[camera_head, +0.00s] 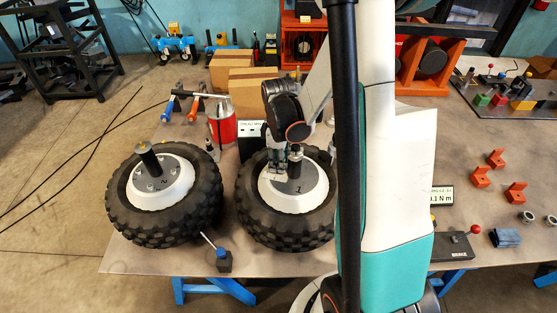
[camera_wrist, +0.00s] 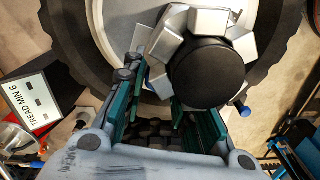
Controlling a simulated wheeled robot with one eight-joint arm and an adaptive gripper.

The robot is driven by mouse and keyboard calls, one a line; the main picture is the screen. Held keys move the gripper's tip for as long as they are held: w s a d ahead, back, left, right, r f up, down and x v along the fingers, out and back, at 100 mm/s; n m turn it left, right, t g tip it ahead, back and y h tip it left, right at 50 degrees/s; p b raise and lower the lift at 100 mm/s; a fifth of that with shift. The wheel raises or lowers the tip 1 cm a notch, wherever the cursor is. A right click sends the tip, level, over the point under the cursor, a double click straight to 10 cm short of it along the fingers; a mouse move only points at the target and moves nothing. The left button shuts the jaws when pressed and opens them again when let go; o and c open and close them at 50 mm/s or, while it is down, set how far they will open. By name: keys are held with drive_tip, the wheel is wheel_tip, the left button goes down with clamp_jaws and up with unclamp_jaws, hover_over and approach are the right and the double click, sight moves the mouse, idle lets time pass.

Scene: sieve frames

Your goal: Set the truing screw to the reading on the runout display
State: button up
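Two knobby black tyres with white hubs lie flat on the bench: a left wheel (camera_head: 205,205) and a right wheel (camera_head: 310,236) marked "1". My gripper (camera_head: 279,172) is low over the right wheel's hub, beside its centre post. In the wrist view my gripper (camera_wrist: 158,118) is open, with two teal-lined fingers apart and tyre tread showing between them. A black round knob with silver blocks (camera_wrist: 206,72) is just beyond the fingers; I cannot tell if they touch it. I cannot clearly identify the truing screw or a runout display.
A sign reading "TREAD MIN 6" (camera_wrist: 34,101) stands beside the wheel. A display ending in "1 Nm" (camera_head: 441,197) is partly hidden by my arm. Cardboard boxes (camera_head: 246,92) and a red can (camera_head: 222,125) stand behind.

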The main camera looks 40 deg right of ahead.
drive_tip(key=shift+c, duration=0.4)
drive_tip(key=shift+f+m+b, duration=0.1)
drive_tip(key=shift+m+b, duration=0.55)
drive_tip(key=shift+m, duration=0.25)
drive_tip(key=shift+m+b, duration=0.5)
drive_tip(key=shift+m, duration=0.7)
drive_tip(key=o, duration=1.1)
drive_tip(key=shift+c, duration=0.2)
drive_tip(key=shift+r, duration=0.2)
wheel_tip(320, 180, up, 12)
